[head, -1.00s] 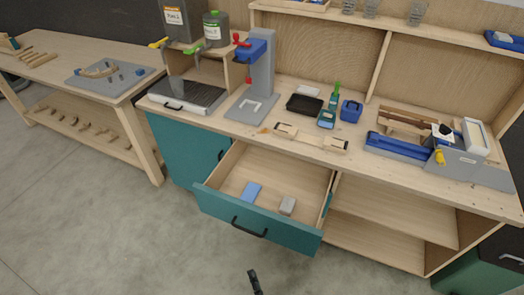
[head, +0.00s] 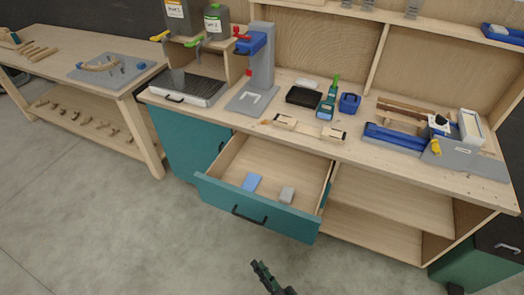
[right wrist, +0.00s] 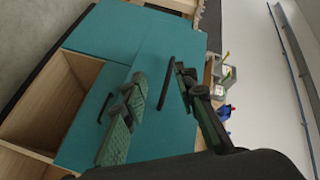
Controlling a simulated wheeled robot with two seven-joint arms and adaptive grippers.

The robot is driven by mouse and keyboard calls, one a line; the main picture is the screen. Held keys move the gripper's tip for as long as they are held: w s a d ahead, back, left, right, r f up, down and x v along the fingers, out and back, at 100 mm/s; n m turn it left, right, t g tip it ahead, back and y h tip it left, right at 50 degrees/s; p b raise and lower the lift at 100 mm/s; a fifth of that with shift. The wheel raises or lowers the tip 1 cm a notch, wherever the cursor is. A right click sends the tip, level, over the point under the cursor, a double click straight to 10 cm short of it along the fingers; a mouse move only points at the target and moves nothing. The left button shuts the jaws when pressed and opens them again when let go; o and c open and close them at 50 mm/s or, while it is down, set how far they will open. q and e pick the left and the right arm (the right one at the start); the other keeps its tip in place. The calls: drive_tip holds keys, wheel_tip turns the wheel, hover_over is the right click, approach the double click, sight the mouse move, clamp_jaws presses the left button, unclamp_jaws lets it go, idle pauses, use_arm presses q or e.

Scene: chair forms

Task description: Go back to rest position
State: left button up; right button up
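My right gripper (head: 262,272) shows at the bottom middle of the head view, in front of the open drawer and apart from it. In the right wrist view its two dark green fingers (right wrist: 162,88) stand apart with nothing between them, and teal cabinet fronts are behind them. My left gripper is in neither view.
The workbench (head: 375,156) carries a blue-and-grey press (head: 258,65), a black tray (head: 304,96) and a blue clamp fixture (head: 395,139). A side table (head: 60,50) stands at left. Open floor (head: 110,240) lies in front.

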drive_tip(key=s+d+f+n+g+h, duration=0.15)
drive_tip(key=s+d+g+h, duration=0.35)
drive_tip(key=d, duration=0.7)
drive_tip(key=s+d+n+g+h, duration=0.2)
drive_tip(key=s+d, duration=0.4)
drive_tip(key=d, duration=0.6)
drive_tip(key=s+d+f+n+g+h, duration=0.15)
drive_tip(key=s+d+g+h, duration=0.35)
drive_tip(key=d, duration=0.7)
drive_tip(key=s+a+f+n+y, duration=0.1)
drive_tip(key=s+f, duration=0.2)
drive_tip(key=f, duration=1.2)
drive_tip(key=s+f+y, duration=0.1)
drive_tip(key=s+f, duration=0.1)
drive_tip(key=f, duration=1.3)
drive_tip(key=s+f+g, duration=0.1)
drive_tip(key=s+f, duration=1.4)
drive_tip(key=s, duration=0.4)
drive_tip(key=shift+s+a+n+y, duration=0.15)
drive_tip(key=shift+s+n+y, duration=0.15)
